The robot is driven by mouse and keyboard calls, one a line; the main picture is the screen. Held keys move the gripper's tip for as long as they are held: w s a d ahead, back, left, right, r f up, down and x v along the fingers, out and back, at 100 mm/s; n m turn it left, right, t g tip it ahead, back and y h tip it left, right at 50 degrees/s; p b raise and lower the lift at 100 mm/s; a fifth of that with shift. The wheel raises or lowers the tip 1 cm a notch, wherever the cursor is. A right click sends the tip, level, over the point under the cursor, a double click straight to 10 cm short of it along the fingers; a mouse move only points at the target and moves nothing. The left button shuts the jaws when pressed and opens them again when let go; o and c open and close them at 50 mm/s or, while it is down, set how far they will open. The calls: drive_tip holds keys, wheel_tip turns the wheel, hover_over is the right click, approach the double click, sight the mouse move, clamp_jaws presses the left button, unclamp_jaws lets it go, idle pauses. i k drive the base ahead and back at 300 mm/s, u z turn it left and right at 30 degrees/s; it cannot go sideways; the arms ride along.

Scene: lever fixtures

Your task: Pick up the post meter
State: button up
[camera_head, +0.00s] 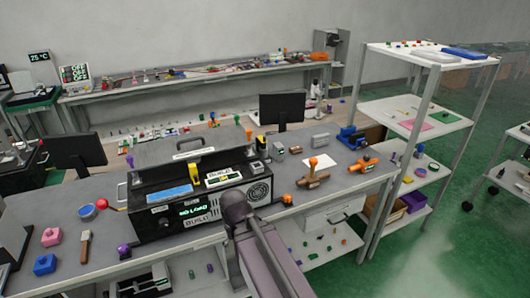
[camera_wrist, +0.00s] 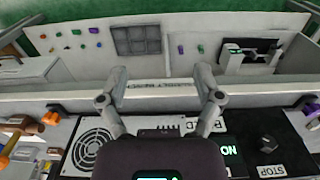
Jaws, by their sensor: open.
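I cannot tell for sure which object is the post meter; no readable label names it. A black machine (camera_head: 190,205) with a lit "NO LOAD" display stands on the near bench, and small grey and yellow devices sit behind it. In the head view my arm reaches up in front of the machine, and the gripper's fingers cannot be made out.
A dark monitor (camera_head: 281,110) stands behind. A white shelf rack (camera_head: 415,110) rises at the right.

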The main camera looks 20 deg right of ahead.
sight(277, 148)
drive_tip(key=z, duration=0.95)
drive_tip(key=i, duration=1)
drive_tip(key=u, duration=0.35)
